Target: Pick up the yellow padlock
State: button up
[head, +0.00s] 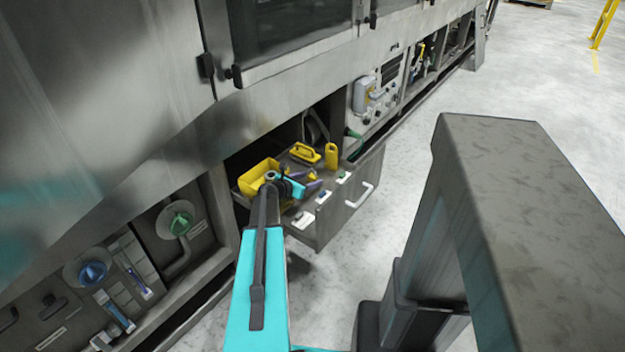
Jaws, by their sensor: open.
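An open drawer (322,228) holds several yellow things. An upright yellow piece with a narrow top (332,156) stands at its far right corner. A yellow piece with a dark opening (305,153) lies to its left. I cannot tell surely which of these is the yellow padlock. My gripper (301,187) is over the drawer, nearer to me than both pieces and apart from them. It is open, and I see nothing held in it. My arm and gripper hide part of the drawer.
A yellow bin (258,176) sits at the drawer's left. The drawer's front has a pale handle (360,195). The steel machine wall (150,100) rises above and to the left. Valve knobs (92,273) are at lower left.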

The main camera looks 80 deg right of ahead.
jog(key=shift+s+d+f, duration=0.15)
jog(key=shift+s+d, duration=0.05)
jog(key=shift+d, duration=0.1)
dwell(0.4)
jog(key=c, duration=1.2)
jog(key=shift+r+p, duration=0.45)
jog(key=shift+r, duration=4.6)
